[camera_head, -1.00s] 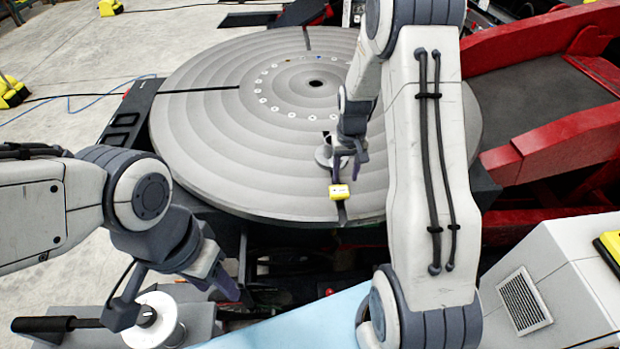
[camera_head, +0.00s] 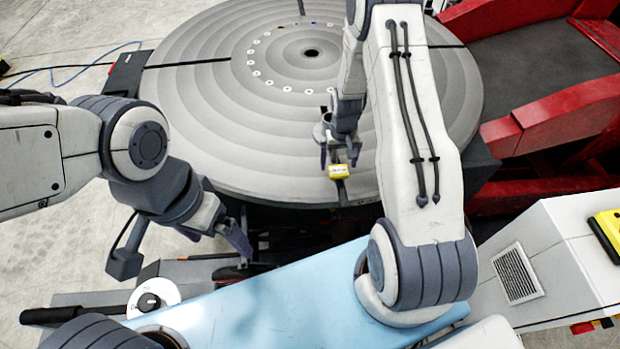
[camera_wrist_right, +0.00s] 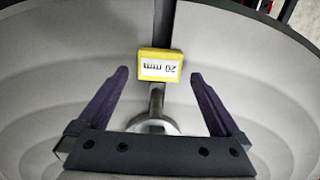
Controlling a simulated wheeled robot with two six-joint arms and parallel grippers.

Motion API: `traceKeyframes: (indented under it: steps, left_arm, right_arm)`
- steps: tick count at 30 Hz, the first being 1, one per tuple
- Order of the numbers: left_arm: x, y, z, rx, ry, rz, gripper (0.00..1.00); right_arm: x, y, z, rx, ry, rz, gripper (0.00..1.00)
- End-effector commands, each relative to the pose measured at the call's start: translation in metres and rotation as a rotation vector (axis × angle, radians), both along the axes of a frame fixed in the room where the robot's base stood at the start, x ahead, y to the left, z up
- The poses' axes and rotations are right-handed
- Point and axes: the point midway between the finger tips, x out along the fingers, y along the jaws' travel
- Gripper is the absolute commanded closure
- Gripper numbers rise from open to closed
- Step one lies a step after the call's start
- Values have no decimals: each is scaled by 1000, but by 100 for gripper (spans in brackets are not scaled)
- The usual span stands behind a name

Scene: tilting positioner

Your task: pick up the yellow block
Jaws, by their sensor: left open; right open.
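The yellow block (camera_head: 338,171) lies near the front rim of the round grey turntable (camera_head: 220,150), over a dark slot. In the right wrist view the yellow block (camera_wrist_right: 160,66) carries a white label reading "20 mm". My right gripper (camera_head: 339,160) is open just above and behind it. In the right wrist view the right gripper (camera_wrist_right: 158,75) has its fingers spread, with the block just beyond the tips, between their lines. My left gripper (camera_head: 240,250) is open and empty, off the turntable at the lower left.
A metal cylinder with a round base (camera_wrist_right: 152,125) stands on the turntable between the right fingers, close to the block. A red frame (camera_head: 560,120) is at the right. A light blue surface (camera_head: 290,290) is in front. The turntable's left side is clear.

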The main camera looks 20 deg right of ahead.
Motion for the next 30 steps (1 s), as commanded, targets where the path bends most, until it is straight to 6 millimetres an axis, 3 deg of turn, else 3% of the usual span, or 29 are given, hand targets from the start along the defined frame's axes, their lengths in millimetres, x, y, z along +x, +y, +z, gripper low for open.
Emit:
traceKeyframes:
  steps: [6, 14, 22, 30]
  left_arm:
    - [0, 0, 10, 0, 0, -2, 3]
    - [0, 0, 10, 0, 0, -2, 3]
    - [0, 0, 10, 0, 0, -2, 3]
    - [0, 0, 10, 0, 0, -1, 3]
  right_arm:
    - [0, 1, -19, 0, 1, 1, 0]
    - [1, 2, -22, 0, 0, 2, 0]
    - [1, 3, -22, 0, 0, 4, 99]
    - [2, 4, -21, 0, -2, 4, 100]
